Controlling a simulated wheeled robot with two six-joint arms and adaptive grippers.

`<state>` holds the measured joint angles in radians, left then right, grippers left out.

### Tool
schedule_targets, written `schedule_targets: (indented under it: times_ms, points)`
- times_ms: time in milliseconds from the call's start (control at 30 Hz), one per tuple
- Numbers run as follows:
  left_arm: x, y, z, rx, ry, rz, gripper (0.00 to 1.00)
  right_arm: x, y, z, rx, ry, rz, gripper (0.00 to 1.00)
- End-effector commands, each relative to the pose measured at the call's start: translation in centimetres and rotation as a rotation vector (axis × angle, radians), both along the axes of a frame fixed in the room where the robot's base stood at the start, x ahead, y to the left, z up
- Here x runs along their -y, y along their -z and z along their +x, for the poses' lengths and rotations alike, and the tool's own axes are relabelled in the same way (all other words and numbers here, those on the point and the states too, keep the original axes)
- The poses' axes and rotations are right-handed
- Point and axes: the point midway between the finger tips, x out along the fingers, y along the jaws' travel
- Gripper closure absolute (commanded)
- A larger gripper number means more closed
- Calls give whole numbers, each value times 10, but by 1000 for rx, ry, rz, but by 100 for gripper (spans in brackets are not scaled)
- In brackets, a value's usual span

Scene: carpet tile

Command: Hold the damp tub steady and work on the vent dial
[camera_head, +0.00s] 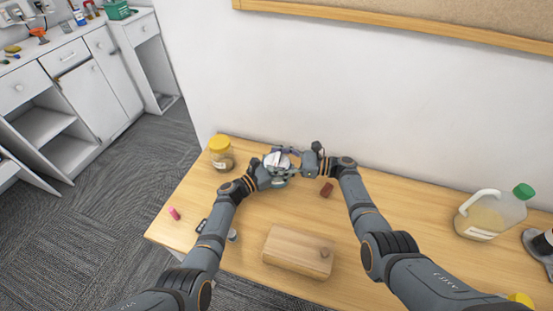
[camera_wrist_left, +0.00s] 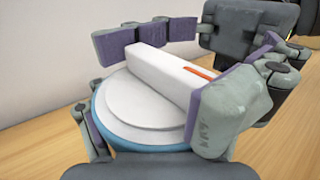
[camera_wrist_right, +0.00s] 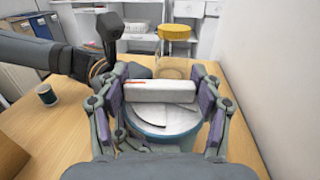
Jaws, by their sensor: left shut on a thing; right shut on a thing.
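The damp tub is a round blue-sided container with a white lid; its rim (camera_wrist_left: 108,138) shows in the left wrist view and its side (camera_wrist_right: 160,134) in the right wrist view. The vent dial (camera_wrist_left: 172,72) is a raised white bar across the lid with an orange mark at one end; it also shows in the right wrist view (camera_wrist_right: 165,92). My left gripper (camera_head: 277,170) is shut around the tub on the table. My right gripper (camera_head: 298,160) is shut on the dial, its fingers at the bar's two ends (camera_wrist_right: 160,93). The fingers hide much of the tub in the head view.
A jar with a yellow lid (camera_head: 221,153) stands left of the tub. A dark red block (camera_head: 326,190) lies close to my right arm. A wooden box (camera_head: 297,252) sits in front. A jug with a green cap (camera_head: 490,213) stands at the right. A wall rises behind the table.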

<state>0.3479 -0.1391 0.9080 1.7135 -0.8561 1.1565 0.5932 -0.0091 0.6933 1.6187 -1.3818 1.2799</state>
Motion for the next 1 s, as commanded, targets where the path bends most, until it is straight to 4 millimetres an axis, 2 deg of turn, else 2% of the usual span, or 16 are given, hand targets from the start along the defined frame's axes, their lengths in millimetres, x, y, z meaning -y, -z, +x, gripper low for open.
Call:
schedule_targets:
  times_ms: [300, 333, 500, 833, 933, 1000]
  points:
    - [1, 0, -1, 1, 3, -1, 66, 1, 0, 0, -1, -7, -1, 65]
    - [1, 0, -1, 1, 2, -1, 66, 1, 0, 0, -1, -7, -1, 31]
    - [1, 0, -1, 0, 2, -1, 66, 1, 0, 0, -1, -8, -1, 9]
    - [1, 0, 0, 0, 1, -1, 66, 2, 0, 0, -1, -8, 0, 9]
    - [1, 0, 0, 0, 1, -1, 66, 12, 1, -2, -1, -6, -2, 9]
    - [0, 0, 0, 0, 1, -1, 66, 25, 2, -5, -3, -6, -4, 9]
